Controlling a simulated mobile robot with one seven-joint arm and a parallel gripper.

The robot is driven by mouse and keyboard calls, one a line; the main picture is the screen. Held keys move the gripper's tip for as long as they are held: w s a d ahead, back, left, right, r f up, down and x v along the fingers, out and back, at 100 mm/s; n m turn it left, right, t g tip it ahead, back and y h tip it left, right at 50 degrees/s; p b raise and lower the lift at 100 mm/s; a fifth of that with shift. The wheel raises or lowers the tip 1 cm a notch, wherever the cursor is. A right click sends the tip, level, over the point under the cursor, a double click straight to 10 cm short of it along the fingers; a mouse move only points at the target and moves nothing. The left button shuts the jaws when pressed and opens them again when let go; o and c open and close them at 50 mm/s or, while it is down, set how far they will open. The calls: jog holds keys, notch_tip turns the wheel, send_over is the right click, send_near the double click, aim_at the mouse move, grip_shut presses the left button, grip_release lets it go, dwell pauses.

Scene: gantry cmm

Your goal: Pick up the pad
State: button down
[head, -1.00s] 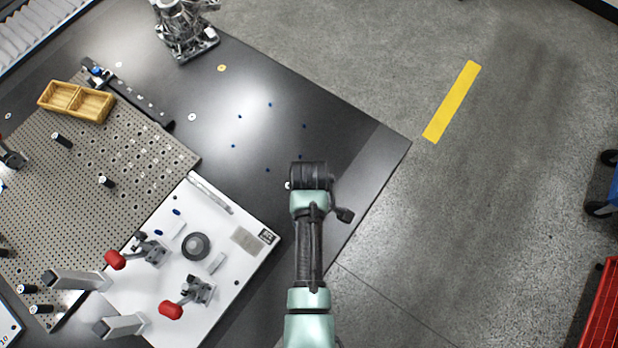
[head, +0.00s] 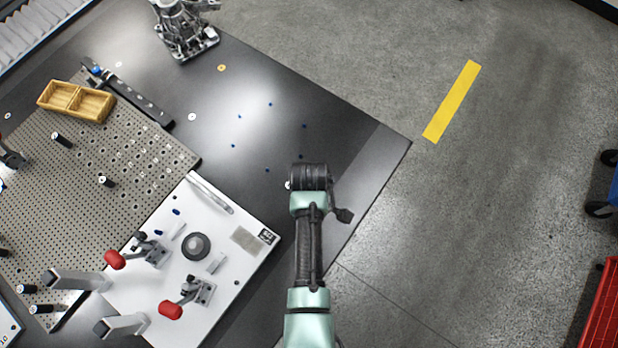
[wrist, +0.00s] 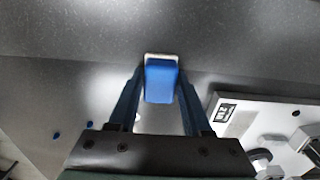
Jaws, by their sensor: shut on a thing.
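In the wrist view, a blue pad (wrist: 161,84) with a whitish far edge sits between the two dark blue fingers of my gripper (wrist: 160,74). The fingers close on it from both sides, and I take this to be the task's pad. The dark table surface (wrist: 60,40) lies behind it; I cannot tell how high the pad is above it. In the head view my arm's end hides the fingers and the pad, over the right part of the black table (head: 340,150).
A white fixture plate (head: 150,290) with red-handled clamps and a dark round part (head: 196,246) lies to the left. Beyond it are a perforated plate (head: 80,200) and a yellow divided tray (head: 76,101). The table's right edge is close; the table above my arm is mostly clear.

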notch_tip(320, 180, up, 10)
jog(key=shift+r+p, duration=0.1)
jog(key=shift+p, duration=0.45)
